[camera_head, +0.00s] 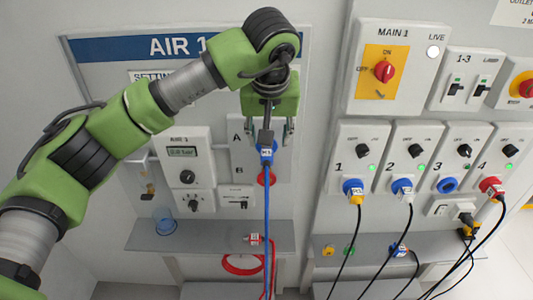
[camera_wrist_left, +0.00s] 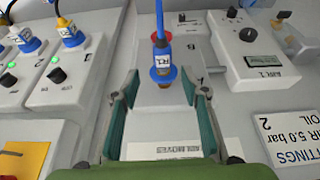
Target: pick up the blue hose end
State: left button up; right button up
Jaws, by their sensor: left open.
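The blue hose end (camera_head: 266,152), with a white tag, is at the upper port of the A/B panel (camera_head: 242,160), and its blue hose hangs down. It also shows in the left wrist view (camera_wrist_left: 162,62), in line with the gap between the fingers. My left gripper (camera_head: 270,130) is open and empty in front of the panel. In the left wrist view its fingertips (camera_wrist_left: 158,92) are spread to either side, just short of the hose end and apart from it. My right gripper is not in view.
A red port (camera_head: 267,178) sits just below. A shelf (camera_head: 200,235) holds a blue clear cup (camera_head: 165,224) and a red hose end (camera_head: 254,239). At right, the MAIN 1 switch box (camera_head: 392,66) stands above several numbered sockets with plugs and black cables.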

aim_at(267, 153)
pick_arm(q)
jog(key=shift+f+p, duration=0.35)
jog(key=shift+f, duration=0.05)
jog(key=x, duration=0.1)
jog(key=p+x, duration=0.1)
jog(key=x, duration=0.1)
jog(key=p+x, duration=0.1)
jog(key=shift+a+f, duration=0.2)
jog(key=shift+a, duration=0.1)
jog(key=shift+f, duration=0.2)
grip_shut()
